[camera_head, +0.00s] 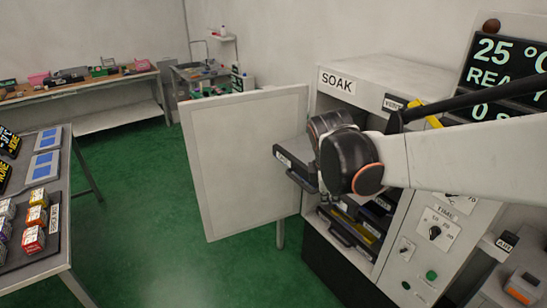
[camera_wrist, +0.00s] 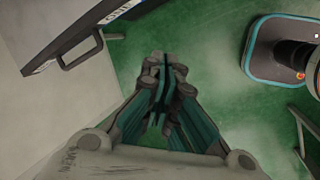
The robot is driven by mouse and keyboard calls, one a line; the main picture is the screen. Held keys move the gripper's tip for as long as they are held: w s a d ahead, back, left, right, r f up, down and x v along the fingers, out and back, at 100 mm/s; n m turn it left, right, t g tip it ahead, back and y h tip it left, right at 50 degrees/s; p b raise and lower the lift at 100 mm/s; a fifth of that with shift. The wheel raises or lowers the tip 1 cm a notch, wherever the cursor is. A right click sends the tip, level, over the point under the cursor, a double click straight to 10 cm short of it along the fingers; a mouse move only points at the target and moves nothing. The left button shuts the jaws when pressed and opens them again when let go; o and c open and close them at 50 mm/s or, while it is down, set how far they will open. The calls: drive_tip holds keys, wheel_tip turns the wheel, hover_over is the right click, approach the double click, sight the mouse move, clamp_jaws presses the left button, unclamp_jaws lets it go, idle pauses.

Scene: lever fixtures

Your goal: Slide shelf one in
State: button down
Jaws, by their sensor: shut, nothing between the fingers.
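The SOAK cabinet (camera_head: 375,75) stands at right of centre in the head view with its pale door (camera_head: 245,160) swung open. A dark upper shelf (camera_head: 292,160) with a white label sticks out of the opening; the label is too small to read. A shelf edge with a dark bar handle (camera_wrist: 86,50) shows at upper left in the wrist view. My gripper (camera_wrist: 165,65) is shut and empty, over the floor, apart from that handle and to its right. In the head view my wrist hides part of the upper shelf and the cabinet opening.
Lower dark trays (camera_head: 350,236) with handles sit below in the cabinet. A control panel (camera_head: 432,235) with knobs and buttons is to their right. A table (camera_head: 42,240) with small boxes stands at left. Green floor (camera_head: 150,200) is clear between table and door.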

drive_tip(key=w+a+f+n+g+h+p, duration=0.1)
drive_tip(key=w+a+f+n+h+p, duration=0.15)
drive_tip(key=w+n+p, duration=0.45)
drive_tip(key=w+d+f+b, duration=0.1)
drive_tip(key=w+d+f, duration=0.1)
drive_tip(key=f, duration=0.3)
drive_tip(key=w+d+f+n+b, duration=0.1)
drive_tip(key=w+d+f+b, duration=0.1)
drive_tip(key=d+f, duration=0.3)
drive_tip(key=shift+w+f+y, duration=0.2)
drive_tip(key=shift+w+y, duration=0.25)
drive_tip(key=shift+w, duration=0.4)
drive_tip(key=shift+d, duration=0.1)
drive_tip(key=w+d+b, duration=0.1)
drive_tip(key=w+d, duration=0.3)
drive_tip(key=d, duration=0.4)
drive_tip(key=w+d+b, duration=0.1)
drive_tip(key=w+d, duration=0.4)
drive_tip(key=d, duration=0.3)
drive_tip(key=w+d+b, duration=0.1)
drive_tip(key=w+d, duration=0.3)
drive_tip(key=d, duration=0.3)
drive_tip(key=shift+w+d, duration=0.4)
drive_tip(key=shift+a, duration=0.1)
